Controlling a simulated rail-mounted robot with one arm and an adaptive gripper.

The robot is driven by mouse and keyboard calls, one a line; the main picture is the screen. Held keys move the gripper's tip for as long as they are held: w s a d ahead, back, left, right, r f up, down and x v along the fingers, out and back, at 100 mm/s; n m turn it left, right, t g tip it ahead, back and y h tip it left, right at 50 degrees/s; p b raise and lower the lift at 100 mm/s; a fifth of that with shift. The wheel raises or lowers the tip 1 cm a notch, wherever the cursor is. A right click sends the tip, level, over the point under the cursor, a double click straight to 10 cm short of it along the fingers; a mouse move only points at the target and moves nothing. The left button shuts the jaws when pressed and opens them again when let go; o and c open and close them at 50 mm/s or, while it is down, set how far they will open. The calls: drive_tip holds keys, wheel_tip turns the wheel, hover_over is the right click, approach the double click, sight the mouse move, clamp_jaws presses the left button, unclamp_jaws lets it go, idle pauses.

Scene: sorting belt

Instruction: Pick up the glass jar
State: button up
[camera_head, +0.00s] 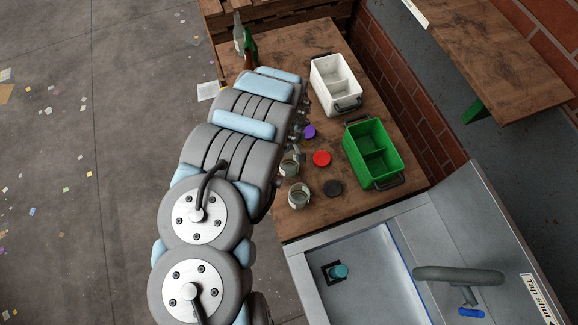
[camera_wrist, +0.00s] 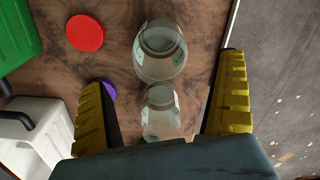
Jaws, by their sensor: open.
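Two clear glass jars, open at the top, stand on the brown table in the head view, a nearer jar (camera_head: 299,196) and a farther jar (camera_head: 289,168) partly beside my arm. The wrist view also shows two glass jars: a larger-looking one (camera_wrist: 160,50) beyond the fingertips and another (camera_wrist: 160,113) between the fingers, its lower part hidden by my gripper's body. I cannot tell for sure which jars match across views. My gripper (camera_wrist: 166,74) is open, its yellow-and-black fingers apart on either side of the jars and holding nothing.
Red (camera_head: 321,158), purple (camera_head: 309,132) and dark (camera_head: 334,188) lids lie right of the jars. A green crate (camera_head: 387,147) and a white crate (camera_head: 325,62) stand along the wall side. Green and brown bottles (camera_head: 240,36) stand at the far end. A sink (camera_head: 360,260) adjoins the near end.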

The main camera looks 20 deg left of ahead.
sight(290, 160)
drive_tip(key=shift+w+f+p, duration=0.2)
drive_tip(key=shift+f+p, duration=0.25)
drive_tip(key=shift+f, duration=3)
drive_tip(key=shift+a+f, duration=0.15)
drive_tip(key=shift+f, duration=0.5)
drive_tip(key=c, duration=1.2)
